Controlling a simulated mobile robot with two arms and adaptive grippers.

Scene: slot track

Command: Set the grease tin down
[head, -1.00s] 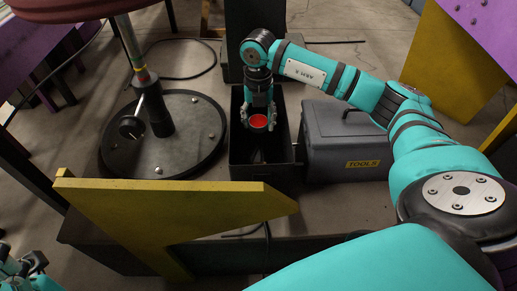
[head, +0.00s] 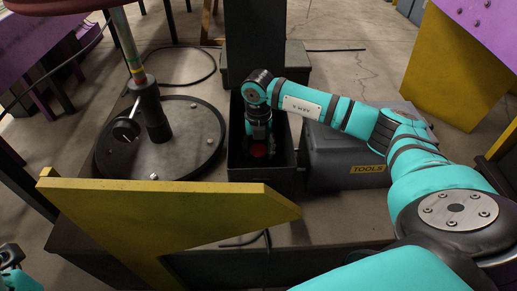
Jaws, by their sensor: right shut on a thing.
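My right gripper (head: 258,147) points down into the box and is shut on the tin. The tin's lower part and the box floor are dark, so I cannot tell whether the tin touches the floor. A small part of my left arm (head: 10,258) shows at the lower left edge; its jaws cannot be made out.
A grey toolbox marked TOOLS (head: 352,165) stands right of the black box, under my right forearm. A round black stool base (head: 185,150) stands left. A yellow angled beam (head: 180,203) crosses in front. A cable lies on the platform.

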